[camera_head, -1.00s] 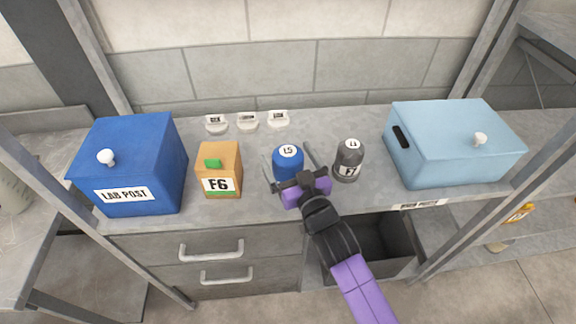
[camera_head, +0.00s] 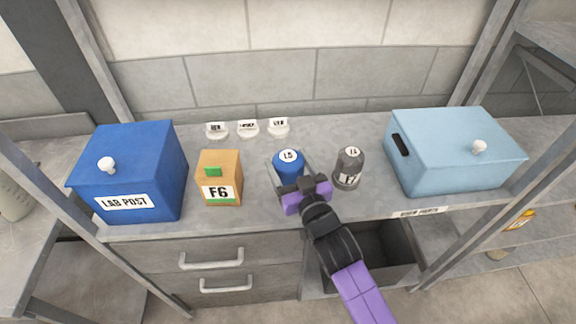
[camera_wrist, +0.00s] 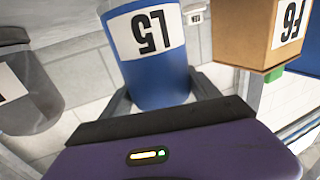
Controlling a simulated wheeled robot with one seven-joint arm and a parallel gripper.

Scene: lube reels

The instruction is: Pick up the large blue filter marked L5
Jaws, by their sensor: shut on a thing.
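The large blue filter marked L5 (camera_head: 288,168) stands upright on the grey shelf top, between the orange F6 box and a dark grey filter. My gripper (camera_head: 290,172) reaches it from the front, with one finger on each side, and is shut on it. In the wrist view the blue filter (camera_wrist: 153,65) appears upside down between the two fingers (camera_wrist: 162,100), its white L5 label facing my wrist. The lower part of the filter is partly hidden by my gripper in the head view.
The orange F6 box (camera_head: 219,177) stands left and the dark grey filter (camera_head: 349,168) close on the right. A blue LAB POST box (camera_head: 130,165) and a light blue box (camera_head: 455,150) stand at the ends. Small white labelled pieces (camera_head: 248,129) lie behind.

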